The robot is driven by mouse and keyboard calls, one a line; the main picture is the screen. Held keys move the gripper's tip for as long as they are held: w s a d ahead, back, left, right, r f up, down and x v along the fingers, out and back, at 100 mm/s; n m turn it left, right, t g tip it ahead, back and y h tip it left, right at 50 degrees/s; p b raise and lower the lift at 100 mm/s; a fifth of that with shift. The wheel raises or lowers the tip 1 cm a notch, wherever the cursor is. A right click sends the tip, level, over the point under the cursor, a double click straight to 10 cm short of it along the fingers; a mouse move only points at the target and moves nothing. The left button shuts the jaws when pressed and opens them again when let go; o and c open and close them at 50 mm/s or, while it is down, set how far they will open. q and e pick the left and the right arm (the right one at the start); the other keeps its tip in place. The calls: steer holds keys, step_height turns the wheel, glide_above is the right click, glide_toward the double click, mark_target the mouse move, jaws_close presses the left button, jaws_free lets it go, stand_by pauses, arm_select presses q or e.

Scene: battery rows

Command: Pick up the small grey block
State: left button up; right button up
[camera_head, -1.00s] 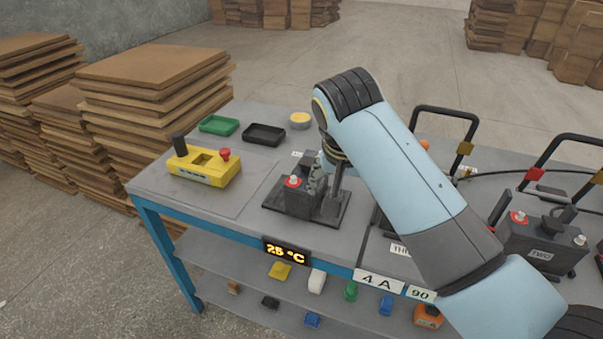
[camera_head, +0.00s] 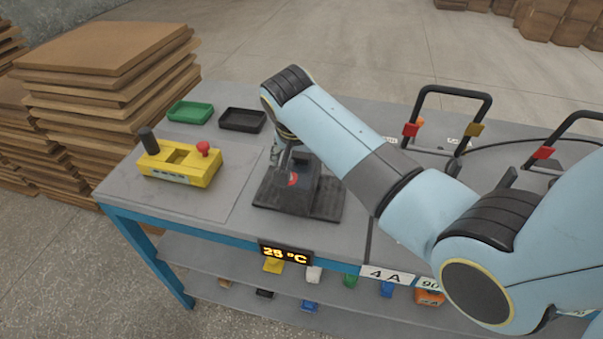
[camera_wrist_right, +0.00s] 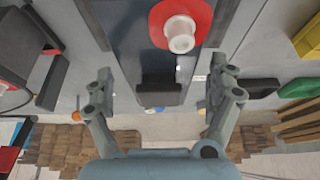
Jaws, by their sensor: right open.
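A dark grey block (camera_head: 297,195) with a red-ringed terminal stands on a black plate (camera_head: 325,205) on the bench. It is the only grey block that I can make out near my gripper; I cannot tell for sure that it is the task's one. My right gripper (camera_head: 285,160) is above it and partly hides it. In the right wrist view, the block (camera_wrist_right: 125,45) has a white post in a red ring. My left gripper is not in view.
A yellow control box (camera_head: 180,162) stands left of the plate. Green (camera_head: 190,112) and black (camera_head: 243,120) trays lie behind. Batteries with black handles (camera_head: 455,95) are at the right, partly behind my arm. A lower shelf (camera_head: 205,255) holds several small coloured pieces.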

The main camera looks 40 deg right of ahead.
steer(key=shift+x, duration=1.15)
steer(key=shift+f, duration=0.1)
steer(key=c, duration=1.6)
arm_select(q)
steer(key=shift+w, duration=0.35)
arm_select(e)
steer(key=shift+w, duration=0.15)
steer(key=shift+c, duration=0.7)
steer(key=shift+r, duration=0.3)
